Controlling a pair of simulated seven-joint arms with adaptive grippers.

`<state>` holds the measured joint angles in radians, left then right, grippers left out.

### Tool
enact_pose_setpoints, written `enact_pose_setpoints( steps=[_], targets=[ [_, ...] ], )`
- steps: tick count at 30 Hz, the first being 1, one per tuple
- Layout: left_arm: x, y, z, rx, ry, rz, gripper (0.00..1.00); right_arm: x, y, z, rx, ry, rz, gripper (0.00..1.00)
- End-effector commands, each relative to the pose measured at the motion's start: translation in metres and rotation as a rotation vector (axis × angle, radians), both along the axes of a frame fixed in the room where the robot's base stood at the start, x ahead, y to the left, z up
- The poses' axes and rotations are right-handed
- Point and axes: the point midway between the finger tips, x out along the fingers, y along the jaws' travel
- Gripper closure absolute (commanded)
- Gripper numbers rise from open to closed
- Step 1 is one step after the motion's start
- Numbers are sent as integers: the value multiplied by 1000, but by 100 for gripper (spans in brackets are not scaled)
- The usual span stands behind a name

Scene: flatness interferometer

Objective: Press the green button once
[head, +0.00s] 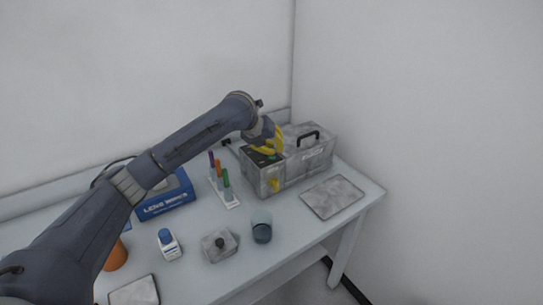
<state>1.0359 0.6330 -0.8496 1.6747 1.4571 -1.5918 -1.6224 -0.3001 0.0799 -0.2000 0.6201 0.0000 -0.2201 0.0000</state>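The interferometer is a grey metal box (290,172) at the back right of the table. Its top has a dark panel (258,158) at the left end and a black handle (309,137) on the right part. A small green spot, perhaps the green button (271,158), shows on the dark panel. My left gripper (268,150), with yellow fingers, is just above this panel and partly covers it. I cannot tell whether it touches the panel or whether its fingers are open or shut. My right gripper is out of view.
A rack (224,190) of coloured tubes and a blue lens wipes box (166,202) stand left of the instrument. In front are a dark blue cup (262,228), a knobbed metal block (220,245), a white bottle (169,244) and a flat plate (333,196).

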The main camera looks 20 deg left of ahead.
Motion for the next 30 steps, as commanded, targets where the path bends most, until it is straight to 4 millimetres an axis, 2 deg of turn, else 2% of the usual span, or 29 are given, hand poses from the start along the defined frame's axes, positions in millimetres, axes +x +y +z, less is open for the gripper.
enact_pose_setpoints(
  steps=[18, 30],
  targets=[
    [0, 0, -3, 1, 1, -1, 100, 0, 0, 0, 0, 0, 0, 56],
    [0, 0, 11, 2, 0, -1, 100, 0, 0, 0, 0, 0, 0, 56]
  ],
)
